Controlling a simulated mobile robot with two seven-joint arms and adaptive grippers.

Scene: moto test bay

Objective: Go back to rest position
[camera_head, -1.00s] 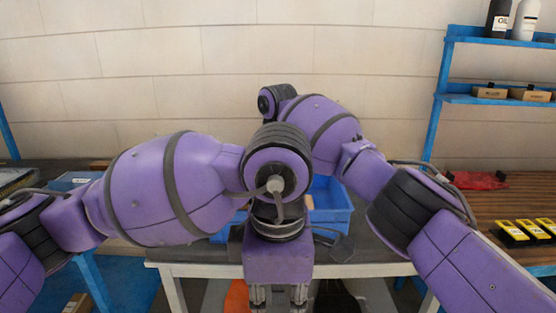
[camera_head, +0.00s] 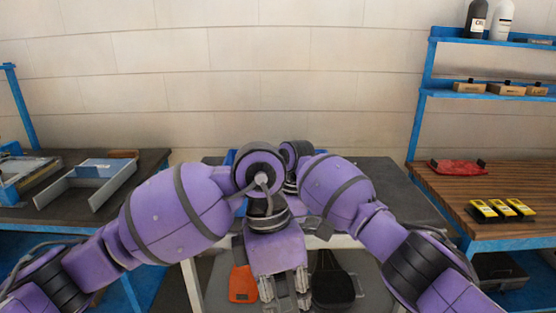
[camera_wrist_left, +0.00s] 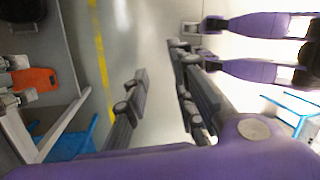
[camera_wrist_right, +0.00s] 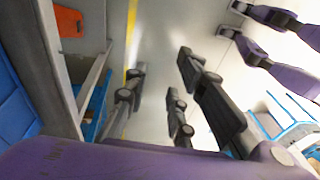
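Both my arms reach in from the sides and meet in the middle of the head view, bent at purple joints. My left gripper (camera_wrist_left: 159,62) is open in the left wrist view, its two dark fingers apart with only floor between them. In the head view it hangs low in front of the centre table. My right gripper (camera_wrist_right: 162,65) is open and empty in the right wrist view, also over bare floor. In the head view it is mostly hidden behind the arms.
The centre table (camera_head: 397,190) bears a blue bin (camera_head: 230,157), mostly hidden. An orange item (camera_head: 243,284) and a black item (camera_head: 333,288) are below.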

